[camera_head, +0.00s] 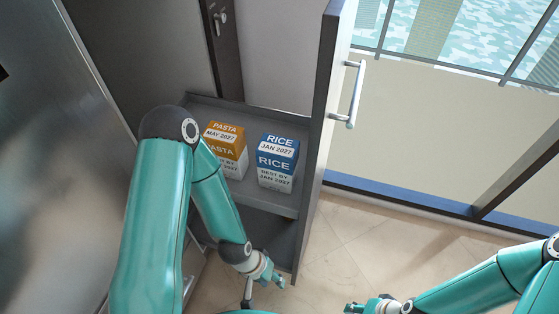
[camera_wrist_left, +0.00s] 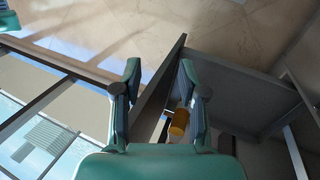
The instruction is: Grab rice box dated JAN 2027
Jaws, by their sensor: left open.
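The rice box (camera_head: 278,162) is blue and white, marked RICE and JAN 2027. It stands on the upper shelf of the open grey cabinet in the head view. The orange and white pasta box (camera_head: 226,150), marked MAY 2027, stands just left of it. My left gripper (camera_head: 265,286) is open and empty, below and in front of the shelf, apart from both boxes. Its two fingers (camera_wrist_left: 160,75) stand spread in the left wrist view, where I cannot make out the rice box. My right gripper (camera_head: 356,308) is at the bottom edge, partly cut off; its jaws are unclear.
The cabinet door (camera_head: 322,110) stands open to the right of the boxes, with a metal handle (camera_head: 353,95). The shelf (camera_head: 240,186) has raised edges. A small yellow-orange object (camera_wrist_left: 179,122) shows beside a finger in the wrist view. Tiled floor (camera_head: 345,240) is clear.

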